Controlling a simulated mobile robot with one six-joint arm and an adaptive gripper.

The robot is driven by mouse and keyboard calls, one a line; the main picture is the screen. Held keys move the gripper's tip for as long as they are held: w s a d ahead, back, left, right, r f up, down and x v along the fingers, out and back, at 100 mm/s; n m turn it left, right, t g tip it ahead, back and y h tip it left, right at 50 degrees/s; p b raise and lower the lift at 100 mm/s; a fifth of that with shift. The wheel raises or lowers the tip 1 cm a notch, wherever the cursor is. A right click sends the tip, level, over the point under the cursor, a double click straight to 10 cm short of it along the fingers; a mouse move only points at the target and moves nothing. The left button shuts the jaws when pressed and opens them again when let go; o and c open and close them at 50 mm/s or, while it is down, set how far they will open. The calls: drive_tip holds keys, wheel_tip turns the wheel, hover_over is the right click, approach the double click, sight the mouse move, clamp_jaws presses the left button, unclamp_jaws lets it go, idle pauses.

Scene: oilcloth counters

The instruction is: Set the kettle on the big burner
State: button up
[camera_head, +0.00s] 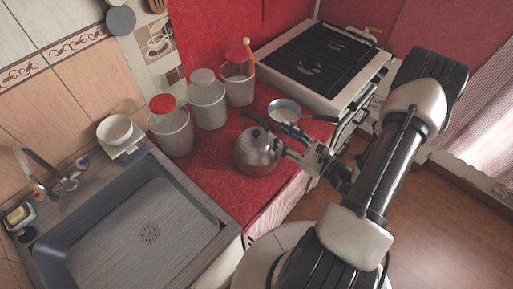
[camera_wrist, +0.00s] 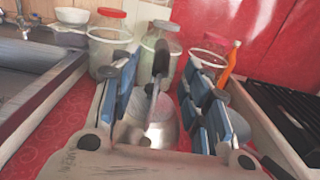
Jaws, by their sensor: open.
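The metal kettle (camera_head: 256,155), with a dark handle, stands upright on the red countertop right of the sink. My gripper (camera_head: 285,142) is at its right side. In the wrist view, my gripper (camera_wrist: 163,85) is open, with blue-padded fingers on either side of the kettle's dark handle (camera_wrist: 155,75). The kettle's shiny body (camera_wrist: 160,132) shows below, between the fingers. Whether a finger touches the handle is unclear. The stove (camera_head: 345,97) stands at the back right with a black grate (camera_head: 315,58); burner discs show faintly beneath it, and which is bigger is hard to tell.
A light saucepan (camera_head: 284,110) sits between kettle and stove, its handle pointing right. Several canisters stand behind the kettle, including a red-lidded one (camera_head: 171,127). The sink (camera_head: 140,225) is at left, with a white bowl (camera_head: 115,129) behind it. The grate looks clear.

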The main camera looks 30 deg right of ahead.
sight(266, 125)
drive_tip(key=x, duration=0.5)
drive_tip(key=shift+w+a+b, duration=0.15)
drive_tip(key=shift+w+b, duration=0.15)
drive_tip(key=shift+w, duration=0.05)
drive_tip(key=x, duration=0.3)
drive_tip(key=b+x, duration=0.1)
drive_tip(key=x, duration=0.1)
drive_tip(key=shift+w+d+f, duration=0.15)
drive_tip(key=shift+d+f, duration=0.05)
drive_tip(key=shift+f, duration=0.1)
clamp_jaws()
idle(0.4)
